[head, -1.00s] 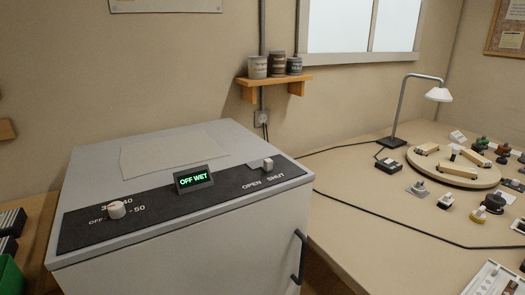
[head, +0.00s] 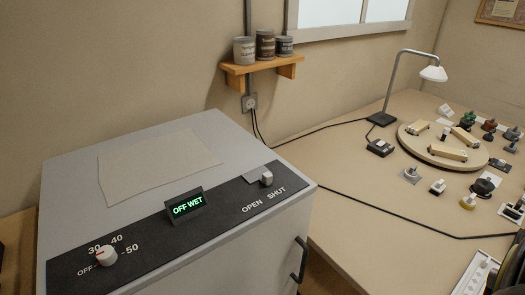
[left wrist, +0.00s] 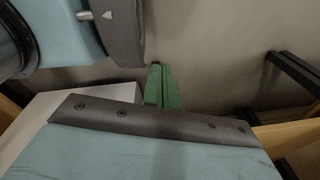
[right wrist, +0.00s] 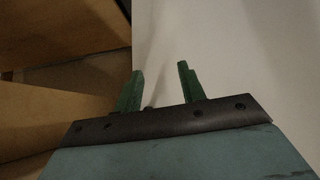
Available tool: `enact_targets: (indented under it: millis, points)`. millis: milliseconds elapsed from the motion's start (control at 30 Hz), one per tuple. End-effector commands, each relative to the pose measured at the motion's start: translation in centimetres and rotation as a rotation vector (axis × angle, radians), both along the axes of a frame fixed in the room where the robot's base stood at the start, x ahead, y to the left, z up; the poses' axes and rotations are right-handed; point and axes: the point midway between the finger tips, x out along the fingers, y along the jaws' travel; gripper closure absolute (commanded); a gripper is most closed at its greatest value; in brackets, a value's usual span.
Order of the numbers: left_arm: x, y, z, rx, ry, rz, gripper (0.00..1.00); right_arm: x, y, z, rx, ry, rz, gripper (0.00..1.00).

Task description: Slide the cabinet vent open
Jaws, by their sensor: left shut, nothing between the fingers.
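The grey cabinet (head: 190,250) fills the lower left of the head view. Its dark top panel carries the vent slider (head: 266,178), a small pale knob between the words OPEN and SHUT, nearer SHUT. A green display (head: 187,204) on the panel reads OFF WET. A white dial (head: 106,256) sits at the panel's left, by OFF and 30. Neither gripper shows in the head view. In the left wrist view my left gripper (left wrist: 160,82) is shut and empty, its green fingers together. In the right wrist view my right gripper (right wrist: 160,82) is open and empty, beside a pale surface.
A flat sheet (head: 160,165) lies on the cabinet top. A dark handle (head: 299,260) is on the cabinet's side. A bench with a lamp (head: 432,73) and a round board (head: 443,150) with several small items stands at right. A shelf (head: 262,68) with several pots hangs behind.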

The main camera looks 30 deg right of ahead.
Motion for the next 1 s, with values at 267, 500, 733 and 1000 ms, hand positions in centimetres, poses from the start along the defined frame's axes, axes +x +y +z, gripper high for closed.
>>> enact_targets:
  millis: [267, 500, 733, 1000]
  points:
    - [-1.1, -3.5, 8.9, -0.046, 0.009, 0.012, 1.0, 9.5, -0.2, 27.8, 0.092, -0.537, 0.0, 0.6]
    - [-1.2, -4.9, 12.1, -0.065, 0.008, 0.019, 1.0, 11.1, 0.1, 41.6, 0.134, -0.79, 0.043, 0.6]
    - [-1.3, -5.5, 12.5, -0.074, 0.008, 0.023, 1.0, 12.2, 0.4, 44.0, 0.143, -0.839, 0.055, 0.6]
    - [-1.3, -5.2, 13.0, -0.069, 0.009, 0.024, 1.0, 16.9, 0.7, 44.0, 0.141, -0.839, 0.055, 0.6]
